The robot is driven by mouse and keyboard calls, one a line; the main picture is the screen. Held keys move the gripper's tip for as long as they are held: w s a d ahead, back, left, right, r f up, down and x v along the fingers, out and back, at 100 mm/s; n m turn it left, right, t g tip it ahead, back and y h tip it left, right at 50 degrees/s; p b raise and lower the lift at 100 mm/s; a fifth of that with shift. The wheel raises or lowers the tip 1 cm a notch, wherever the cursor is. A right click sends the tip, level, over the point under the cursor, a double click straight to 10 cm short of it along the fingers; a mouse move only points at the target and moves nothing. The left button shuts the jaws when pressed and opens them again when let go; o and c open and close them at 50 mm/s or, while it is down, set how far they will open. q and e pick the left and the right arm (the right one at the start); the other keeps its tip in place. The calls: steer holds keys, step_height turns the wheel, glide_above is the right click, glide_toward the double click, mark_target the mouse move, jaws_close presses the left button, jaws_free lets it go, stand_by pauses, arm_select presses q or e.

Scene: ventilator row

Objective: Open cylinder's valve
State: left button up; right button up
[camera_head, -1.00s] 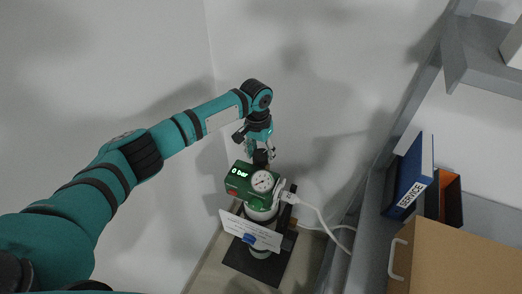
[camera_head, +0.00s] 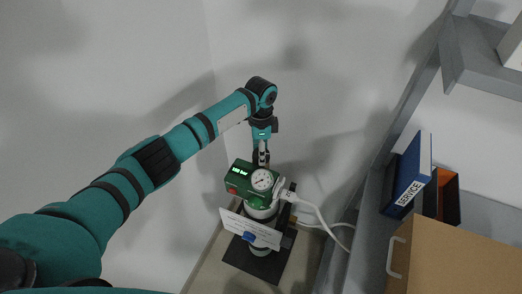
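The cylinder (camera_head: 262,213) stands upright on a dark base plate, with a white label card (camera_head: 250,230) across its front. On its top is a green regulator box (camera_head: 239,178) with a small lit display, too blurred to read, and a round white gauge (camera_head: 262,180). My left gripper (camera_head: 261,163) points down right behind the green box, at the valve knob's place. Its fingers look narrow and upright there; the dark knob is mostly hidden, and whether they grip it is unclear. My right gripper is out of view.
A white hose (camera_head: 318,215) runs from the regulator to the right. A grey shelf frame (camera_head: 372,225) stands at right, with a blue SERVICE binder (camera_head: 410,175), an orange-and-black holder (camera_head: 449,197) and a brown box (camera_head: 455,265). White walls close in behind and left.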

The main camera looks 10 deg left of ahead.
arm_select(q)
steer(key=m, duration=0.3)
steer(key=shift+m, duration=0.4)
steer(key=m, duration=0.3)
steer(key=shift+m, duration=0.3)
steer(key=m, duration=0.6)
steer(key=shift+d+r+y, duration=0.1)
steer(key=shift+y, duration=0.3)
steer(key=shift+m, duration=0.4)
steer(key=shift+w, duration=0.1)
steer(key=o, duration=1.2)
steer(key=r, duration=1.2)
steer(key=shift+w+d, duration=0.15)
steer(key=shift+d, duration=0.2)
steer(key=shift+f, duration=0.1)
